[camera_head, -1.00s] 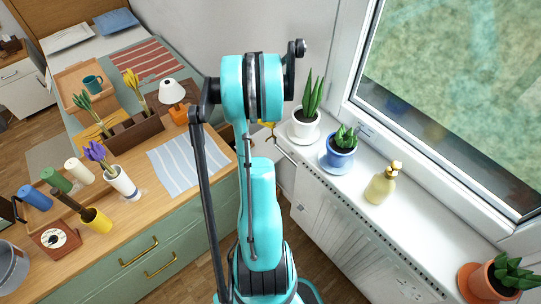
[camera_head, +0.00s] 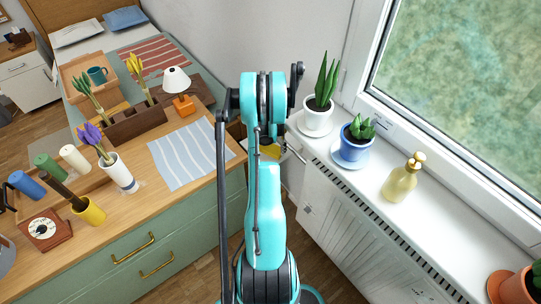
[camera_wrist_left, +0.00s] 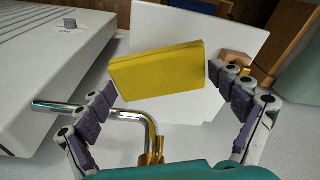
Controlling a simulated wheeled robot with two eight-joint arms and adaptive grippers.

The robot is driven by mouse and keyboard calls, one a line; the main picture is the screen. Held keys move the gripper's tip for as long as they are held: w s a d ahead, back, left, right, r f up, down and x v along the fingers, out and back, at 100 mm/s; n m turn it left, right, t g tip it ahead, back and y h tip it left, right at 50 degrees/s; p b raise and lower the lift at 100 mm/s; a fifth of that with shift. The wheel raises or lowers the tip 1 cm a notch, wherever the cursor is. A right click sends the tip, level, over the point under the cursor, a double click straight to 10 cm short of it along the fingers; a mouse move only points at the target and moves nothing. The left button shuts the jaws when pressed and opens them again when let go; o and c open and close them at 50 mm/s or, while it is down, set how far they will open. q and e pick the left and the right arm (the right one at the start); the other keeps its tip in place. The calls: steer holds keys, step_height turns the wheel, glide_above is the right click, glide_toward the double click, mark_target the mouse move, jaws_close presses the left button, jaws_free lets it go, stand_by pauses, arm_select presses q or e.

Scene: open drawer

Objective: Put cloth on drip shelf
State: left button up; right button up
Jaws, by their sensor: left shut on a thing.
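A yellow folded cloth (camera_wrist_left: 155,68) is between the two fingers of my left gripper (camera_wrist_left: 163,82) in the left wrist view, and the gripper is shut on it. In the head view the yellow cloth (camera_head: 270,151) shows only in part beside my teal arm, which hides most of the gripper. A white flat panel (camera_wrist_left: 228,38) is behind the cloth in the wrist view; I cannot tell whether it is the drip shelf. My right gripper is not in view.
A bent chrome pipe (camera_wrist_left: 98,107) with a brass fitting (camera_wrist_left: 152,150) lies close below the cloth. A white radiator (camera_head: 345,215) stands under the sill with potted plants and a soap bottle (camera_head: 402,180). A wooden counter (camera_head: 125,215) holds a striped towel (camera_head: 186,154).

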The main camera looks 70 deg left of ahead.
arm_select(q)
step_height(320, 180, down, 4)
steer(key=shift+f+b, duration=0.15)
steer(key=shift+b, duration=0.75)
steer(key=o, duration=0.7)
steer(key=r+p, duration=0.1)
steer(key=r, duration=0.3)
steer(key=s+r+p, duration=0.1)
steer(key=r+p, duration=0.1)
steer(key=r, duration=0.2)
steer(key=d+r+p, duration=0.1)
steer(key=r, duration=0.3)
steer(key=shift+s+d+p, duration=0.1)
steer(key=shift+s+p, duration=0.1)
steer(key=shift+p, duration=0.2)
steer(key=shift+r, duration=0.1)
